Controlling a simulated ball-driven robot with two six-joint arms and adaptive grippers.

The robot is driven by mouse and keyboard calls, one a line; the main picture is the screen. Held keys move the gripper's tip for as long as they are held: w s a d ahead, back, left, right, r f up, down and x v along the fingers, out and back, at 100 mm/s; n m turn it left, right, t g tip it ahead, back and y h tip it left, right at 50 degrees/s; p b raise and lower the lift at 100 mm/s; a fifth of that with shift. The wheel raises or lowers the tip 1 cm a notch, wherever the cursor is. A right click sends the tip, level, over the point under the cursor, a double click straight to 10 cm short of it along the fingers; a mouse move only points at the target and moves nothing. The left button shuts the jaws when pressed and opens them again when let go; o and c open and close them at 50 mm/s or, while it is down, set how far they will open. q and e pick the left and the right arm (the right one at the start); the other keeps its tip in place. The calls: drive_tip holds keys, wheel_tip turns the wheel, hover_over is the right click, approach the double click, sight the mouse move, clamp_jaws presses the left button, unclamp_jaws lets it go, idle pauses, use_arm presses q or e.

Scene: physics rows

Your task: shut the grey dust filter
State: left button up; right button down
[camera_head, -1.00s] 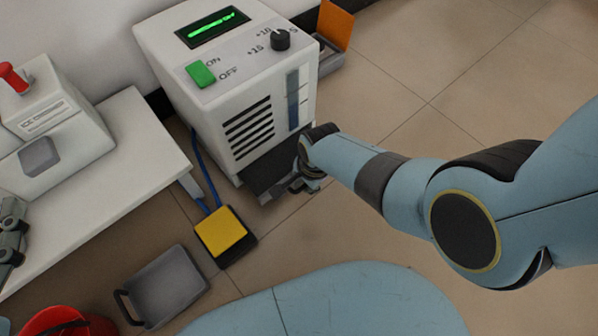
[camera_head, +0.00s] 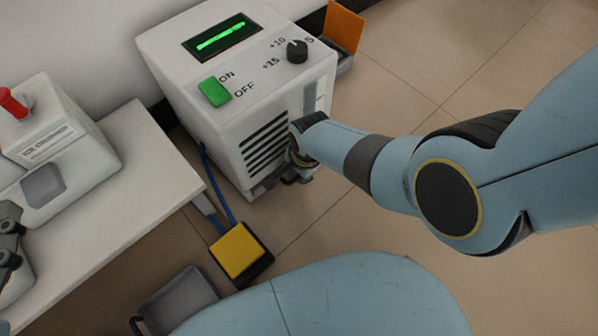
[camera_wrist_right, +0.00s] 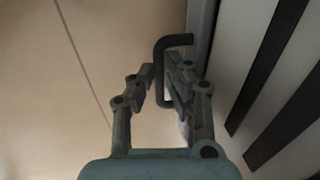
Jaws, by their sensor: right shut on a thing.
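The grey dust filter (camera_head: 262,187) sits low in the front of the white machine (camera_head: 222,135), below its black vent slots. Only a narrow strip of it shows; my right gripper hides the rest. My right gripper (camera_head: 298,172) is at the machine's lower front corner. In the right wrist view its jaws (camera_wrist_right: 163,88) are closed around a dark bent handle (camera_wrist_right: 160,62) beside the slotted front. My left gripper (camera_head: 9,240) shows only in part at the left edge, and its jaws are unclear.
A white table (camera_head: 120,205) with a grey-white device (camera_head: 48,165) stands at left. A yellow pedal block (camera_head: 238,250) with a blue cable and a grey pan (camera_head: 178,300) are on the floor. An orange flap (camera_head: 343,27) is behind the machine. Floor at right is clear.

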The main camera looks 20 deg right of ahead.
drive_tip(key=shift+w, duration=0.25)
drive_tip(key=c, duration=1.6)
unclamp_jaws()
drive_tip(key=shift+a, duration=0.1)
drive_tip(key=shift+c, duration=0.2)
